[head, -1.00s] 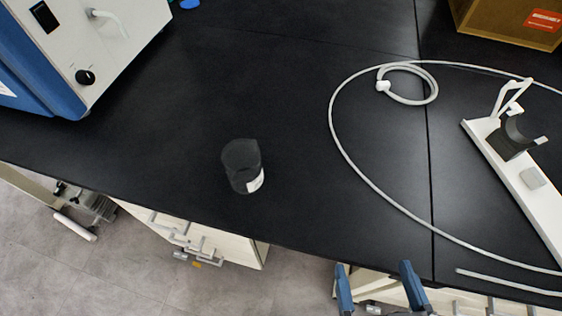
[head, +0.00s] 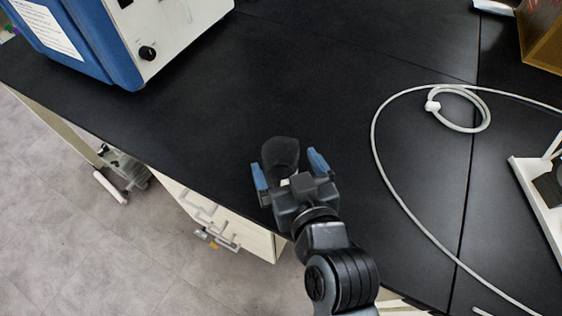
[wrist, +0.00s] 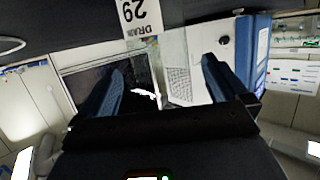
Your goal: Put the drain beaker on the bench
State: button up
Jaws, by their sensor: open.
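The drain beaker (head: 280,153) is a small dark see-through vessel standing upright on the black bench (head: 330,80), near its front edge. My gripper (head: 288,169) is open at the beaker's near side, with its blue fingers spread to the left and right of it. The fingers do not grip it, and I cannot tell whether they touch it. The gripper body hides the beaker's lower near side.
A blue and white machine (head: 150,35) stands at the back left. A thin white hose (head: 385,175) curves across the bench on the right, near a white stand (head: 540,190). Bare bench lies behind the beaker.

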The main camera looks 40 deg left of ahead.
aim_at(276, 145)
jog(key=x, duration=0.4)
jog(key=shift+p, duration=0.3)
jog(key=shift+c, duration=0.2)
jog(key=c, duration=1.1)
jog(key=shift+r, duration=0.1)
